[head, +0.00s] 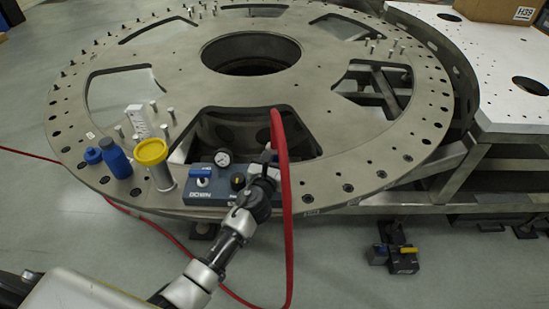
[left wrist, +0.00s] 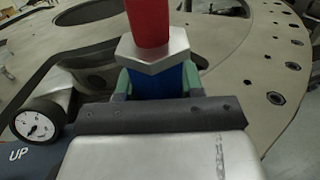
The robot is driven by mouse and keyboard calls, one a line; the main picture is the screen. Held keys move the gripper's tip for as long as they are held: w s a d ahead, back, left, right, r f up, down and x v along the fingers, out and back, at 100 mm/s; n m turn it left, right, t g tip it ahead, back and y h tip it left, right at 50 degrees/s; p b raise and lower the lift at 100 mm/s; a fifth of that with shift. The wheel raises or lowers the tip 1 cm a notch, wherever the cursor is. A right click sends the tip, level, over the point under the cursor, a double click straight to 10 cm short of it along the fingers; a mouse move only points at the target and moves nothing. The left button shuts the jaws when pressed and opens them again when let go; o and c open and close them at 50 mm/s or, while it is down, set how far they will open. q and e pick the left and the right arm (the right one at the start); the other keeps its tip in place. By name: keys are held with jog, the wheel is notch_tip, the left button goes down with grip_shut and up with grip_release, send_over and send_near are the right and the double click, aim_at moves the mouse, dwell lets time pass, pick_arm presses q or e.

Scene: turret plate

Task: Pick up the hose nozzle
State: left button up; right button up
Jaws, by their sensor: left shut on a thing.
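The hose nozzle shows in the left wrist view as a silver hex fitting (left wrist: 152,50) above a blue body (left wrist: 160,82), with a red hose (left wrist: 148,20) joined to it. My left gripper (left wrist: 158,84) is shut on the blue body, with greenish fingers on both sides. In the head view the left gripper (head: 264,160) is over the near cutout of the turret plate (head: 330,155), and the red hose (head: 286,215) arches up beside it and hangs down past the plate's edge. The nozzle's lower end is hidden. My right gripper is not in view.
A control box (head: 208,188) with a gauge (head: 223,158) is close by my left gripper. A yellow-topped metal cylinder (head: 160,176), blue bottles (head: 115,158) and a white box (head: 139,121) stand left of it. Upright pins dot the plate.

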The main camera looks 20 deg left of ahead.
aim_at(276, 144)
pick_arm(q)
jog(key=shift+r, duration=0.1)
jog(key=shift+r+p, duration=0.5)
jog(key=shift+r, duration=0.15)
notch_tip(276, 144, up, 3)
jog(key=shift+r+p, duration=0.1)
jog(key=shift+p, duration=0.75)
jog(key=s+d+r, duration=0.6)
jog(key=s+d, duration=0.1)
jog(key=d, duration=0.1)
jog(key=shift+s+d+r, duration=0.2)
jog(key=shift+s+d, duration=0.15)
jog(key=shift+d, duration=0.05)
notch_tip(276, 144, up, 3)
jog(key=p, duration=0.4)
